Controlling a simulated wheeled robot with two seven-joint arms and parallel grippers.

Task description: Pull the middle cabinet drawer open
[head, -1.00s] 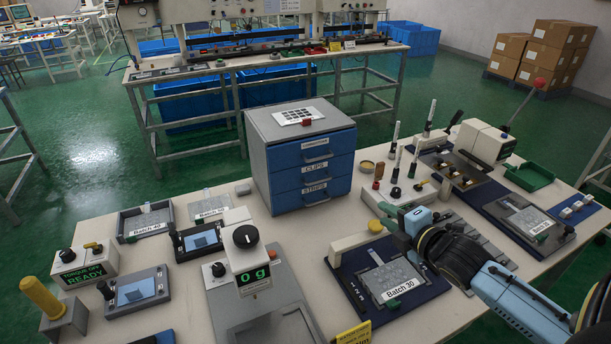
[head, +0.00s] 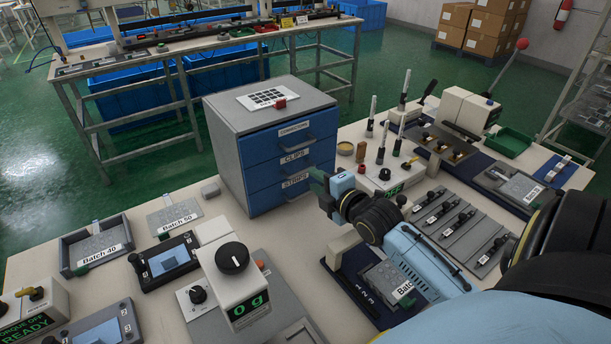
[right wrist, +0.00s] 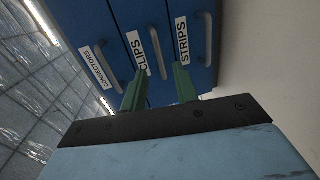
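The grey cabinet (head: 226,160) stands on the bench with three blue drawers, all looking flush. The middle drawer (head: 268,168), labelled CLIPS, lies between CONNECTORS above and STRIPS below. In the right wrist view its grey handle (right wrist: 157,52) shows beside the CLIPS label. My right gripper (head: 316,180) is in front of the cabinet's lower right side. Its green fingers (right wrist: 160,85) are apart, with the CLIPS handle seen between their tips. Whether they touch it cannot be told. My left gripper is not in view.
A card with dark squares and a small red object (head: 279,103) lie on the cabinet top. The scale (head: 238,280) stands at the front, with trays to its left. Upright tools (head: 384,140) stand right of the cabinet. A Batch tray (head: 385,283) lies below my right arm.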

